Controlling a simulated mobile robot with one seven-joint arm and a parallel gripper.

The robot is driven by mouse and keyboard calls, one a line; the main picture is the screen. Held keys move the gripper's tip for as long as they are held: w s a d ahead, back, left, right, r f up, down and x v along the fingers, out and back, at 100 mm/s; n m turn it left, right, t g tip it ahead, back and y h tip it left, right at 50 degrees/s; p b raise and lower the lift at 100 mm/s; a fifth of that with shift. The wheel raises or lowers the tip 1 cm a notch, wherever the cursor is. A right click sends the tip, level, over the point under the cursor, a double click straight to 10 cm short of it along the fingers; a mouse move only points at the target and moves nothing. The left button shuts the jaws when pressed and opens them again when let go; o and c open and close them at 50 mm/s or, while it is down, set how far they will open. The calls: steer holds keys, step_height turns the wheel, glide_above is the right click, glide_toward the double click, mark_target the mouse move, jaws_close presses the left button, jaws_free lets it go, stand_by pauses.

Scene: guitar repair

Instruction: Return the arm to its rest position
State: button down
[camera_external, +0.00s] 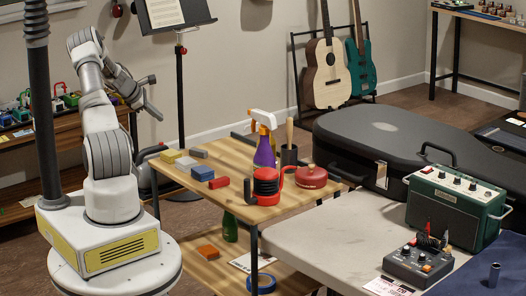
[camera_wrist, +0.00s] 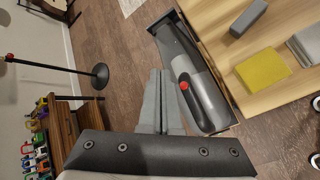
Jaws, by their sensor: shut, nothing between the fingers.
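My white and grey arm rises from its round white base at the left of the external view. It is folded at the top, and its forearm slopes down to the right. My gripper (camera_external: 152,112) hangs in the air left of the wooden table (camera_external: 215,203), above the table's height and apart from it. In the wrist view my gripper (camera_wrist: 160,75) shows two grey fingers pressed together, with nothing between them. The fingertips point at the floor beside a grey and black handheld vacuum (camera_wrist: 196,88) with a red button.
A music stand (camera_external: 178,60) rises behind my gripper. A low wooden shelf (camera_external: 30,160) stands at the left.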

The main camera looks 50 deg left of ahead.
stand_by(0.3)
steer(key=w+d+r+m+g+p, duration=0.1)
steer(key=d+r+m, duration=0.5)
steer(key=d, duration=0.5)
steer(key=w+d+r+m+g+h+p, duration=0.1)
steer(key=d+r+m+p, duration=0.15)
steer(key=d+r, duration=0.65)
steer(key=w+d+r+m+g, duration=0.1)
steer(key=d+r+m, duration=0.4)
steer(key=d, duration=0.7)
steer(key=s+d+r+m+p, duration=0.3)
steer(key=s+d+r+m, duration=0.5)
steer(key=s+d, duration=0.45)
steer(key=s+d+m+p, duration=0.2)
steer(key=s+d+m, duration=0.4)
steer(key=s, duration=0.7)
steer(key=shift+s+d+r+m, duration=0.25)
steer(key=shift+d+r+m, duration=0.15)
steer(key=shift+d, duration=0.65)
